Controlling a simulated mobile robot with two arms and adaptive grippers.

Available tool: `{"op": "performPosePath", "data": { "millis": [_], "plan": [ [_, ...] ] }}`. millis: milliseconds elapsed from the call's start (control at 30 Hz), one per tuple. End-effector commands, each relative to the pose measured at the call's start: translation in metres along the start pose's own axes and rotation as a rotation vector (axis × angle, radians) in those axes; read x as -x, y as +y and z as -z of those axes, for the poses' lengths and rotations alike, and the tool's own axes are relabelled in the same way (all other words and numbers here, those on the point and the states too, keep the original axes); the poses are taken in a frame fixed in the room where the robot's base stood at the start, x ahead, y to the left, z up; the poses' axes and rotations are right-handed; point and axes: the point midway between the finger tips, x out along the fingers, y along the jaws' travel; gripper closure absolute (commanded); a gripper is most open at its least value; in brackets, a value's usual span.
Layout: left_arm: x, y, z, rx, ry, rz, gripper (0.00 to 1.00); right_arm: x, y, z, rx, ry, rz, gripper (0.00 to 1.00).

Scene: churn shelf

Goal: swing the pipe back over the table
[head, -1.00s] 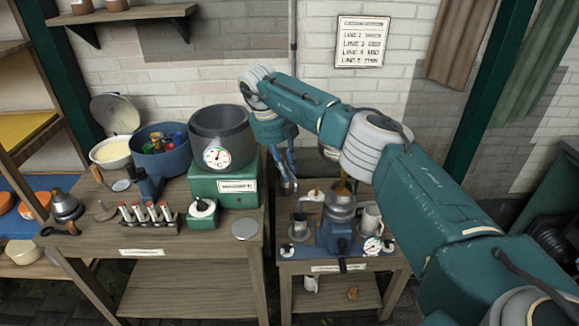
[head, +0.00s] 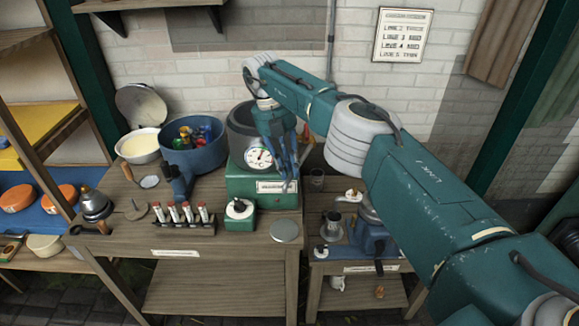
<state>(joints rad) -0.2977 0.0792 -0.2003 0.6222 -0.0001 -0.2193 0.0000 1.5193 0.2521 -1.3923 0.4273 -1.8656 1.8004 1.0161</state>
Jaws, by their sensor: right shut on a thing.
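My right gripper (head: 287,168) reaches in from the right and points down in front of the grey pot. It is shut, and a small grey end, apparently part of the pipe (head: 290,186), shows at its fingertips. My arm and fingers hide most of what it holds. A thin grey upright pipe (head: 331,40) runs down the brick wall behind my arm; I cannot tell whether the two join. The left wooden table (head: 225,255) lies under the gripper, near its right edge. My left gripper is not in view.
The grey pot (head: 240,118) stands on a green dial base (head: 237,186) beside the gripper. A blue pot (head: 193,158), a rack of vials (head: 183,215) and a round plate (head: 285,230) share the table. A blue machine (head: 372,235) stands on the lower right table.

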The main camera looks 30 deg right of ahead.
Motion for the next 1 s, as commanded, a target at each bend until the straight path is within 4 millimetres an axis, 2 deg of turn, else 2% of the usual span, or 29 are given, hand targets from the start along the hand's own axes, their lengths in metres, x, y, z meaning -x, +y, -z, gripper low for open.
{"op": "performPosePath", "data": {
  "millis": [167, 600, 633, 700, 1000],
  "plan": [
    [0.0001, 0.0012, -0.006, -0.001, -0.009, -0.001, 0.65, 0.0029, 0.0007, -0.0033, -0.032, -0.003, -0.005, 1.0],
    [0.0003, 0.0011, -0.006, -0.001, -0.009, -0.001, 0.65, 0.0042, 0.001, -0.004, -0.042, -0.001, -0.009, 1.0],
    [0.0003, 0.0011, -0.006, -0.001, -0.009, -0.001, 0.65, 0.0043, 0.0011, -0.004, -0.042, -0.001, -0.009, 0.78],
    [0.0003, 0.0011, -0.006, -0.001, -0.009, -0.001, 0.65, 0.004, 0.0012, -0.0037, -0.042, 0.0, -0.009, 0.64],
    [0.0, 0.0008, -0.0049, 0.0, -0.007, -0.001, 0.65, 0.001, 0.0007, -0.0024, -0.038, 0.004, -0.004, 0.62]
  ]
}}
